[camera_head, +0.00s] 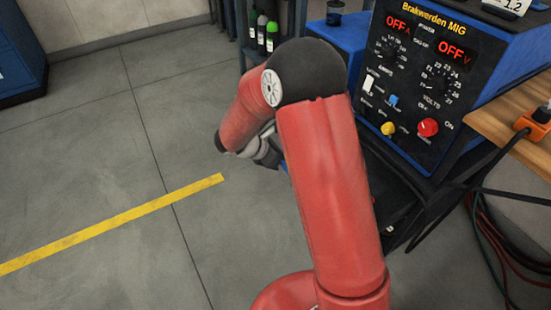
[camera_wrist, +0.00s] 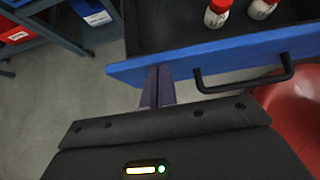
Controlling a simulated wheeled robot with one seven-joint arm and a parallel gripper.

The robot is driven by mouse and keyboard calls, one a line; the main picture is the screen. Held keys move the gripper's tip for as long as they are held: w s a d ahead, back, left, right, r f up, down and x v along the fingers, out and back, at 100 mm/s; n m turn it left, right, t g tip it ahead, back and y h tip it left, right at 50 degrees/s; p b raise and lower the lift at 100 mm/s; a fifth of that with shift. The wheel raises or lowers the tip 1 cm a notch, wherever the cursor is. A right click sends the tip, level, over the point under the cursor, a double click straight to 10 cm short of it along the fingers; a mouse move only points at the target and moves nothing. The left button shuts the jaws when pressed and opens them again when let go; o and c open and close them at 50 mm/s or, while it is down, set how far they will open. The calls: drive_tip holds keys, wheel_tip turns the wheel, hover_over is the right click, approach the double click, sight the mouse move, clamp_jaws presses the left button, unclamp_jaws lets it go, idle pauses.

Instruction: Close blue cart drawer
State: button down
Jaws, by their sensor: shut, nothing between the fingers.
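The blue cart drawer (camera_wrist: 213,55) shows in the wrist view, pulled out, with a black handle (camera_wrist: 245,80) on its front. Its dark inside holds two white bottles with red caps (camera_wrist: 217,14). My gripper (camera_wrist: 158,72) is shut and empty, its fingertips at the drawer front's edge, left of the handle. I cannot tell if they touch it. In the head view the blue cart (camera_head: 338,38) is mostly hidden behind my red arm. The drawer and my fingers are hidden there too.
A blue welding machine (camera_head: 440,70) stands to the right of my arm, beside a wooden bench (camera_head: 510,125) with cables hanging down. A shelf with bottles (camera_head: 262,35) stands at the back.

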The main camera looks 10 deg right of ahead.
drive_tip(key=w+d, duration=0.3)
drive_tip(key=d, duration=0.7)
drive_tip(key=w+d, duration=0.3)
drive_tip(key=d, duration=0.7)
drive_tip(key=shift+w+d, duration=0.3)
drive_tip(key=shift+w, duration=0.05)
